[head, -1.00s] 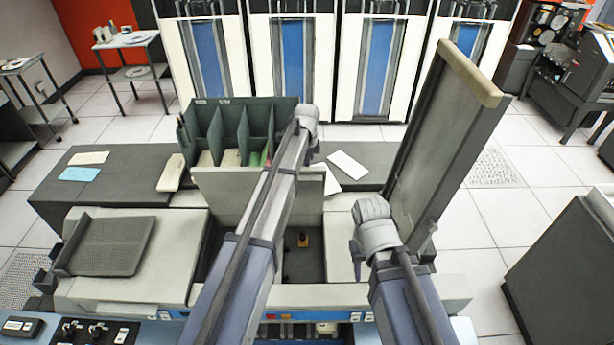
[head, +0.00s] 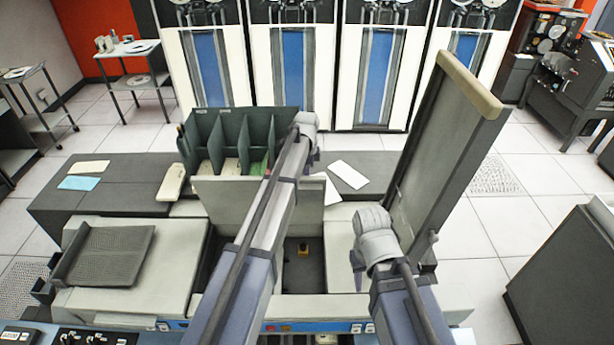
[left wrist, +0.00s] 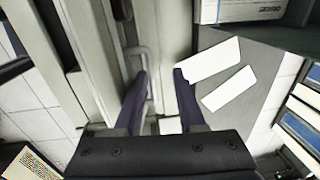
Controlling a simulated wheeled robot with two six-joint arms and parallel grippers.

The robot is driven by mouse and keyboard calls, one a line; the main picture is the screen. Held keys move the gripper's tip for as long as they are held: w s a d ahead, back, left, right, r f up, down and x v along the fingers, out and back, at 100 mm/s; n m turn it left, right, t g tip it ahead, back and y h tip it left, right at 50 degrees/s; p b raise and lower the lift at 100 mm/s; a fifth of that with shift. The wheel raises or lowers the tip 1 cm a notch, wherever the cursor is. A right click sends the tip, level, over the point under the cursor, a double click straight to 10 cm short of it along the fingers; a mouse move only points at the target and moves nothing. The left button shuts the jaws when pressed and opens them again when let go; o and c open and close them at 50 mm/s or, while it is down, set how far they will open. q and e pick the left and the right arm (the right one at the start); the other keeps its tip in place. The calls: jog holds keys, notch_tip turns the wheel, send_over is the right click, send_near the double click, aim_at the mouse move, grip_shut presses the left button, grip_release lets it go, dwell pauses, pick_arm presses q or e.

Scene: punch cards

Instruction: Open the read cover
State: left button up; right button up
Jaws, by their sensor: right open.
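A tall grey cover (head: 440,145) with a beige edge stands raised on the right of the card machine. A lower grey panel (head: 230,203) stands upright behind an open dark well (head: 303,265). I cannot tell which is the read cover. My left arm reaches over the well; its fingers are hidden in the head view. In the left wrist view my left gripper (left wrist: 163,75) is open and empty, with its left finger close by a thin bar handle (left wrist: 140,55) on a grey panel; contact is unclear. My right gripper (head: 376,240) is open near the tall cover's base, its fingers mostly hidden.
A dark green card bin (head: 235,140) stands behind the lower panel. White cards (head: 348,174) lie on the dark top (head: 130,190) of the machine. A ribbed tray (head: 105,255) is at the left. Open floor lies right of the machine.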

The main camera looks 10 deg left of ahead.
pick_arm(q)
jog(key=shift+s, duration=0.1)
jog(key=r+p, duration=0.8)
jog(key=shift+s+d, duration=0.1)
jog(key=shift+s, duration=0.25)
jog(key=shift+f, duration=0.1)
